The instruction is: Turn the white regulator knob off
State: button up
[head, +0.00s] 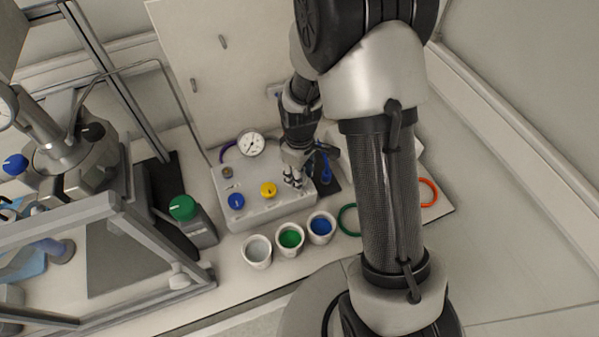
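A light grey control box (268,211) stands on the bench, with a blue knob (236,201) and a yellow knob (268,189) on its top. My gripper (293,181) points down at the right part of the box, just right of the yellow knob and in line with the two knobs. I cannot make out a white knob; the fingers cover that spot on the box. The fingers are small and pale here, so I cannot tell whether they are open, shut or touching anything.
A round gauge (251,144) stands behind the box. Blue cable (324,160) lies right of the gripper.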

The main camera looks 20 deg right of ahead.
jog(key=shift+n, duration=0.9)
jog(key=o, duration=1.1)
jog(key=shift+r, duration=0.1)
notch_tip(320, 180, up, 12)
jog(key=shift+f, duration=0.1)
